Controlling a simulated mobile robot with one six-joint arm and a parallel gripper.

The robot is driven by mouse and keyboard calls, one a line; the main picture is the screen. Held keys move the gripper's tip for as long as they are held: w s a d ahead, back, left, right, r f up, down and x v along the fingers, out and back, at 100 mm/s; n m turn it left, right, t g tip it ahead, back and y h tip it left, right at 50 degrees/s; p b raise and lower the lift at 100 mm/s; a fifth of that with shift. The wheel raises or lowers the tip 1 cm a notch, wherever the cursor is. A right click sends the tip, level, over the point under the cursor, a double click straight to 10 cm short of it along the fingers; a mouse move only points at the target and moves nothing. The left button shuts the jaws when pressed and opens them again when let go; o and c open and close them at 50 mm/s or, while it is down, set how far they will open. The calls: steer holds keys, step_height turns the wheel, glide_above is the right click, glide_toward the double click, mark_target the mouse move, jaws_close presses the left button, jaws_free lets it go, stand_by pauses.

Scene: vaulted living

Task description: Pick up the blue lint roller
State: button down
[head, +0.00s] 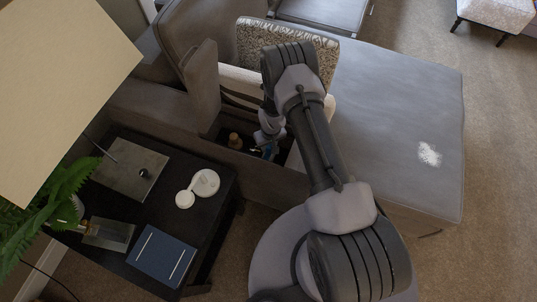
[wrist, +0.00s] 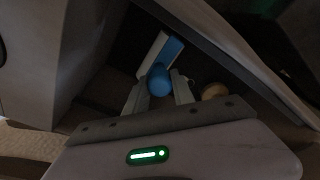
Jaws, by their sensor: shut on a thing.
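The blue lint roller (wrist: 160,80) has a rounded blue end and a white and blue part behind it. In the wrist view it sits between the two fingers of my gripper (wrist: 158,92), which is shut on it. In the head view my gripper (head: 268,138) reaches down into an open dark compartment (head: 233,151) in the grey sofa. Only a small blue bit of the lint roller (head: 269,151) shows there, partly hidden by the gripper.
A brown round-topped thing (head: 235,140) lies in the compartment; it is also right of the fingers in the wrist view (wrist: 214,91). The raised lid (head: 200,85) and a patterned cushion (head: 285,48) flank the arm. A dark side table (head: 215,215) stands front left.

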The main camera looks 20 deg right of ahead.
step_height(320, 180, up, 18)
steer(key=p, duration=0.6)
steer(key=shift+p, duration=0.3)
